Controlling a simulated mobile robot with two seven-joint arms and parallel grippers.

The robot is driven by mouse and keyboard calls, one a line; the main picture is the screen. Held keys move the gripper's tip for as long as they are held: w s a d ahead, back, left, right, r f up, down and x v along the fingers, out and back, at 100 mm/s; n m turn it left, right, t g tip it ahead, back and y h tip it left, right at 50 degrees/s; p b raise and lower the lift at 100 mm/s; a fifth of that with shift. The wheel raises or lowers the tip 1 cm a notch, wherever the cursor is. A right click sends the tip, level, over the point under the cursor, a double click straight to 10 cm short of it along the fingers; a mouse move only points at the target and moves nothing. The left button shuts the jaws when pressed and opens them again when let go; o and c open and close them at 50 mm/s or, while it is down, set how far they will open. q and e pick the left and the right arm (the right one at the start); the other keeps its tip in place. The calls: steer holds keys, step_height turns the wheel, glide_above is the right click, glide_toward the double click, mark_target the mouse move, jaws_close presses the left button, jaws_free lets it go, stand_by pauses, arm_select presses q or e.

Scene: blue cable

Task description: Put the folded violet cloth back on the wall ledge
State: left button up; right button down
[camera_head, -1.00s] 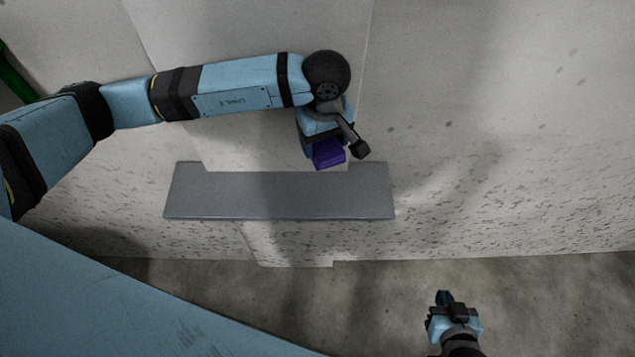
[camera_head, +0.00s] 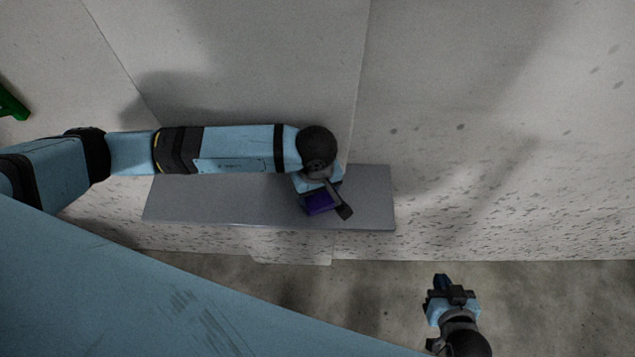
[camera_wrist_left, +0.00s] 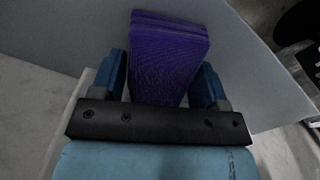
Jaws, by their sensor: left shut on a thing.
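The folded violet cloth (camera_head: 319,204) is in my left gripper (camera_head: 322,202), over the right part of the grey wall ledge (camera_head: 220,200). In the left wrist view the cloth (camera_wrist_left: 168,58) sits between the two blue fingers of the left gripper (camera_wrist_left: 166,80), with the grey ledge surface (camera_wrist_left: 235,70) behind it. I cannot tell whether the cloth touches the ledge. My right gripper (camera_head: 441,284) is at the lower right, away from the ledge and over the floor. Its fingertips are too small to judge.
The ledge is bare to the left of the cloth, partly under my left arm. A pale speckled wall (camera_head: 480,180) stands behind and around it. A green object (camera_head: 10,104) shows at the far left edge. The concrete floor (camera_head: 570,310) below looks clear.

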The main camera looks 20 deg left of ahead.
arm_select(q)
steer(key=shift+w+f, duration=0.1)
steer(key=shift+w, duration=0.15)
steer(key=shift+s, duration=0.1)
steer(key=o, duration=0.7)
steer(key=shift+s, duration=0.15)
steer(key=shift+o, duration=0.6)
steer(key=shift+s, duration=0.1)
arm_select(e)
steer(key=shift+r, duration=0.15)
steer(key=shift+w, duration=0.15)
